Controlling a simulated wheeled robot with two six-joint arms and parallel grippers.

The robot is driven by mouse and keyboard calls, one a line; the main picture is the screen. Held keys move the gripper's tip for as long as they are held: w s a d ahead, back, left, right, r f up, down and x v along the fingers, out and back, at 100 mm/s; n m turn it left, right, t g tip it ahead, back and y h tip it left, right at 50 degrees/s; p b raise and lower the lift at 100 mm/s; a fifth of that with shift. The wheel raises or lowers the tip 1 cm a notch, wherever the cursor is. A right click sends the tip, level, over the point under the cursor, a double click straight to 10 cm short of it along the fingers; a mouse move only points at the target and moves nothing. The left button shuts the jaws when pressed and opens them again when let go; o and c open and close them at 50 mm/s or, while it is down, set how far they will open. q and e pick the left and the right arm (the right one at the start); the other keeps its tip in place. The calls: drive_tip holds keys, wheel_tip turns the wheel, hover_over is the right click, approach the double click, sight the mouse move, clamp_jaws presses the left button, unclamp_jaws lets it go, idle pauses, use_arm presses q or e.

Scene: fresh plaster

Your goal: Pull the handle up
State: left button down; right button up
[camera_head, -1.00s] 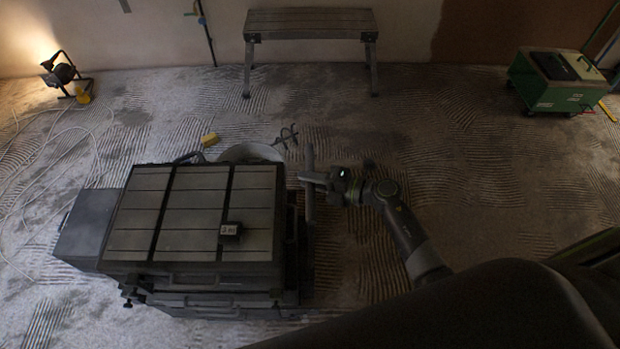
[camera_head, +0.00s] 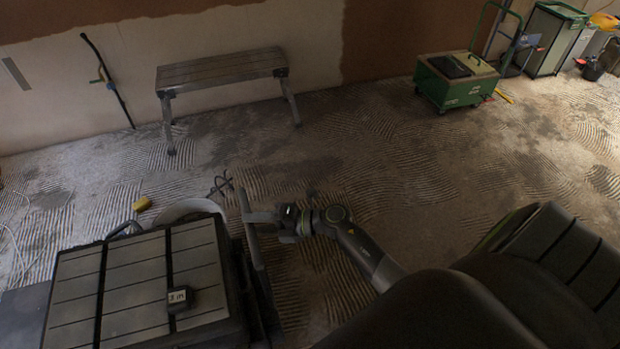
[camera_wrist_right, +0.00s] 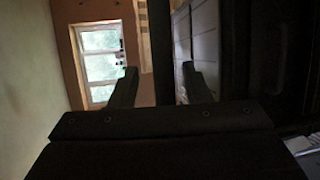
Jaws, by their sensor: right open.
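The handle (camera_head: 248,226) is a dark bar along the right side of a dark, slatted-top case (camera_head: 137,281). My right gripper (camera_head: 262,221) is at the bar from its right side. In the right wrist view, the gripper (camera_wrist_right: 160,85) is open. A dark upright bar, the handle (camera_wrist_right: 161,45), shows between its two fingers, with a gap visible to the left finger. The handle's lower part is hidden behind the gripper body there. My left gripper is not in view.
A small black block (camera_head: 179,298) sits on the case top. A pale bucket (camera_head: 190,209) and a yellow block (camera_head: 142,204) are behind the case. A bench (camera_head: 220,72) stands by the wall and a green cart (camera_head: 455,83) farther right.

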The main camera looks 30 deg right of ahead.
drive_tip(key=b+v, duration=0.3)
drive_tip(key=v, duration=1.2)
drive_tip(key=shift+d, duration=0.1)
drive_tip(key=w+d+f+m+t+h, duration=0.2)
drive_tip(key=d+f+m+t+h, duration=0.4)
drive_tip(key=f+m, duration=0.4)
drive_tip(key=s+d+f+m+g+h, duration=0.1)
drive_tip(key=s+d+f+m+h, duration=0.15)
drive_tip(key=f, duration=0.35)
drive_tip(key=s+d+f+m+g+h, duration=0.1)
drive_tip(key=s+f+m+g+h, duration=0.15)
drive_tip(key=f+m, duration=0.2)
drive_tip(key=s+d+f+m+g+h, duration=0.1)
drive_tip(key=s+d+f+m+h, duration=0.15)
drive_tip(key=f, duration=0.35)
drive_tip(key=s+a+f+m+g, duration=0.3)
drive_tip(key=s+f, duration=0.3)
drive_tip(key=s, duration=0.3)
drive_tip(key=s+a+f+m+g, duration=0.3)
drive_tip(key=s+f, duration=0.3)
drive_tip(key=s, duration=0.4)
drive_tip(key=s+a+f+m+g, duration=0.4)
drive_tip(key=s+f, duration=0.3)
drive_tip(key=s, duration=0.2)
drive_tip(key=shift+s, duration=0.2)
